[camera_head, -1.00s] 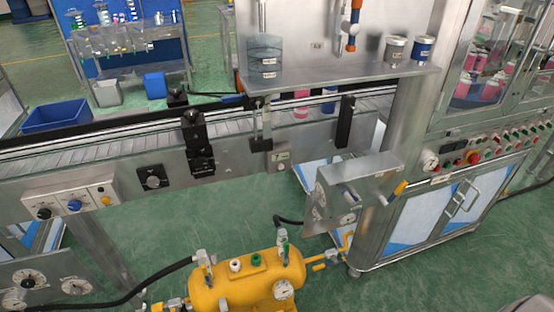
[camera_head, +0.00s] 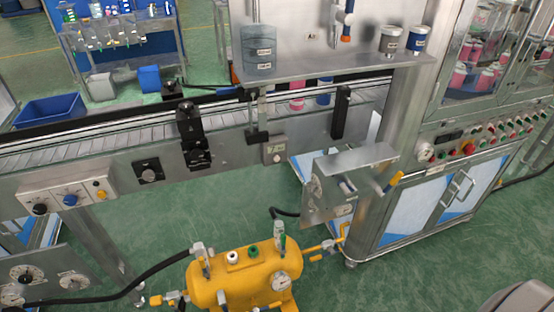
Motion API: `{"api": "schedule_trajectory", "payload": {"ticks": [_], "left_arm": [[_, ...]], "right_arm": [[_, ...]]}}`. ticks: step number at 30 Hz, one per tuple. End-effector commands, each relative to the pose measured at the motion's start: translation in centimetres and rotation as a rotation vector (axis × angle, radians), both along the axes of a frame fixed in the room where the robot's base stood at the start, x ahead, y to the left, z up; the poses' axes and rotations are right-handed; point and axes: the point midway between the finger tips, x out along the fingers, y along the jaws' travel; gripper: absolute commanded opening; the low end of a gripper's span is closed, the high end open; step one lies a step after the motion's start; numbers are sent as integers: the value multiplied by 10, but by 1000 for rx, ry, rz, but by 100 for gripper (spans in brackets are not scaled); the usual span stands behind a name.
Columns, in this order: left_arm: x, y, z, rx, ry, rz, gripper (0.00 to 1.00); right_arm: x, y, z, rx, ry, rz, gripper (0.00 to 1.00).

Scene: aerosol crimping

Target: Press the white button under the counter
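Neither gripper is in view. A steel counter (camera_head: 335,70) stands over the conveyor, carrying a stacked grey-blue container (camera_head: 259,48) and two small cans. Below it, a small pale box (camera_head: 274,151) is fixed to the conveyor's side; its face is too small to read clearly. A white round knob or button (camera_head: 232,257) sits on top of the yellow tank (camera_head: 240,280), beside a green one (camera_head: 254,250). A control box (camera_head: 66,194) at the left has black, blue and orange knobs. I cannot tell for certain which part is the white button.
The conveyor (camera_head: 110,145) runs across the middle. A tilted steel box (camera_head: 348,178) with handles juts out before the cabinet (camera_head: 440,205). A black hose (camera_head: 110,297) lies at the lower left.

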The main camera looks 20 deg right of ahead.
Motion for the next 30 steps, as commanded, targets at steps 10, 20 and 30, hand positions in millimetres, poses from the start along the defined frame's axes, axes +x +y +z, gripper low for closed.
{"api": "schedule_trajectory", "payload": {"ticks": [10, 20, 30], "left_arm": [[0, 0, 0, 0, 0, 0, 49], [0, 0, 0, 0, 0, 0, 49], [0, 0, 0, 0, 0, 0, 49]], "right_arm": [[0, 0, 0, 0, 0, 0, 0], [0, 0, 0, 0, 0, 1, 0], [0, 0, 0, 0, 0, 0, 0]]}}
